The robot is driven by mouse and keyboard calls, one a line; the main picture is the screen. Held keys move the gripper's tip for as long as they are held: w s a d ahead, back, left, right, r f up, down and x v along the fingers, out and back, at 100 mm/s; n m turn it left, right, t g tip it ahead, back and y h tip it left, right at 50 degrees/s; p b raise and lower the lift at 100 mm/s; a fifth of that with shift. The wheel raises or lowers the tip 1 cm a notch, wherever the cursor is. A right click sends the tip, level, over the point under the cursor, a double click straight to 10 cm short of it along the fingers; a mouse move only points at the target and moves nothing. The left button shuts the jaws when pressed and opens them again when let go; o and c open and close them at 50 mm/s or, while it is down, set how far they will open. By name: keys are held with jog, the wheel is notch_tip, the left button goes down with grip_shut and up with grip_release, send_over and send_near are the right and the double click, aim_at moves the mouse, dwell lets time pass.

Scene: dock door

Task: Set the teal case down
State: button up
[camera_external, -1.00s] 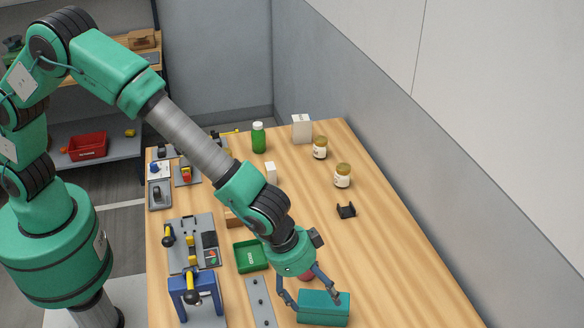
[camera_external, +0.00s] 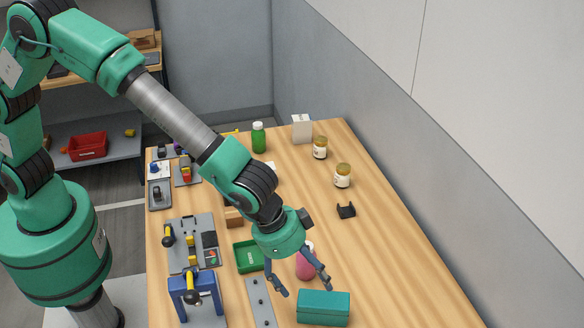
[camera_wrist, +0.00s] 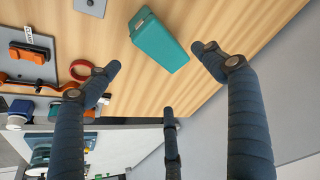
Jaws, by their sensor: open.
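The teal case (camera_external: 323,308) rests on the wooden table near the front edge of the external view. It also shows in the wrist view (camera_wrist: 158,42), lying beyond the fingertips. My gripper (camera_external: 299,289) is open and empty, raised a little behind and to the left of the case. In the wrist view the fingers of my gripper (camera_wrist: 158,60) are spread wide with a gap to the case; no finger appears to touch it.
A pink object (camera_external: 305,264) stands just behind my gripper, partly hidden by a finger. A green tray (camera_external: 249,257) and a grey plate (camera_external: 261,302) lie to the left. Two jars (camera_external: 342,176) and a black holder (camera_external: 346,211) stand farther back. The table right of the case is clear.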

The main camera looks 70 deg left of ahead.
jog(key=s+a+r+n, duration=0.1)
jog(key=s+a+r, duration=0.3)
jog(key=a+r, duration=0.45)
jog(key=s+a+r+n+t, duration=0.1)
jog(key=s+a+r, duration=0.4)
jog(key=a, duration=0.6)
jog(key=s+a+r, duration=0.3)
jog(key=a+r, duration=0.6)
jog(key=s+a+r+n, duration=0.1)
jog(key=s+a, duration=0.7)
jog(key=s, duration=0.5)
jog(key=s+a+r+n+y, duration=0.1)
jog(key=s+a, duration=0.8)
jog(key=s, duration=0.5)
jog(key=shift+s+a+r+n+t+y, duration=0.15)
jog(key=shift+s+a+n+t+y, duration=0.05)
jog(key=shift+a+n+t+y, duration=0.1)
